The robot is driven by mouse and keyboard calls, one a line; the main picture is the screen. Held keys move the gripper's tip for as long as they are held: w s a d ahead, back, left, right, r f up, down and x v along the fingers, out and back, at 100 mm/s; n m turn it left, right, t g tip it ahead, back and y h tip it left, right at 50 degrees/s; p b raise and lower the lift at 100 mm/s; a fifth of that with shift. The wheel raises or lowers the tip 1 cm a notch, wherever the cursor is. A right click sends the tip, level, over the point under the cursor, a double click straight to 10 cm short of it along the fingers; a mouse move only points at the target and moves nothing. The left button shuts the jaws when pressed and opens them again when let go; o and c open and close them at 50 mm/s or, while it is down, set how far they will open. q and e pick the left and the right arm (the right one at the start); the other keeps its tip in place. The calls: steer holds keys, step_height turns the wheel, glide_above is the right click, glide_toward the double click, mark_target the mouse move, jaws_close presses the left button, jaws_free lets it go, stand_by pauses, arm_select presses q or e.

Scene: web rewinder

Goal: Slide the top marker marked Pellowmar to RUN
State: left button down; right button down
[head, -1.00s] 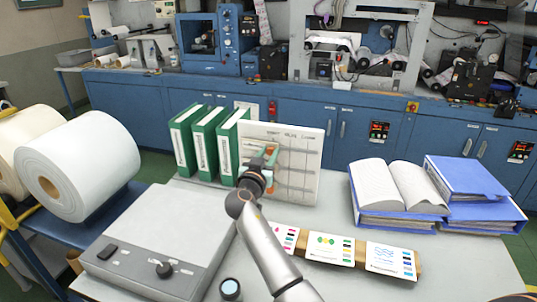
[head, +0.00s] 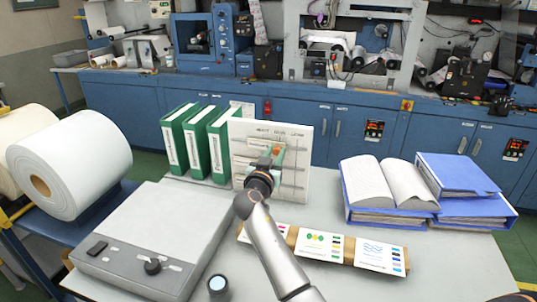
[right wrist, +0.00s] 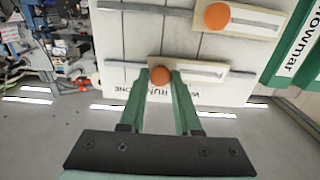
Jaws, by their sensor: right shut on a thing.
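The white board (head: 300,180) stands upright on the table, with WAIT, RUN and DONE headings along its top edge. The top marker (head: 258,148) is a cream plate with an orange knob; it sits in the uppermost rail. In the right wrist view, upside down, the top marker (right wrist: 215,74) has its knob in line with the RUN heading. My right gripper (right wrist: 160,76) is shut on that knob, its two green fingers on either side. Another marker (right wrist: 245,20) with an orange knob is one rail lower, its knob farther toward the WAIT side. My left gripper is not in view.
Green binders (head: 195,145) stand just left of the board. An open binder (head: 385,185) and blue binders (head: 455,180) lie to the right. Printed cards (head: 320,246) and a grey control box (head: 150,240) are in front. Clear table lies between board and open binder.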

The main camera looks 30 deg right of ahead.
steer(key=shift+s+d+r, duration=0.1)
steer(key=shift+d, duration=0.05)
steer(key=c, duration=0.6)
jaws_free()
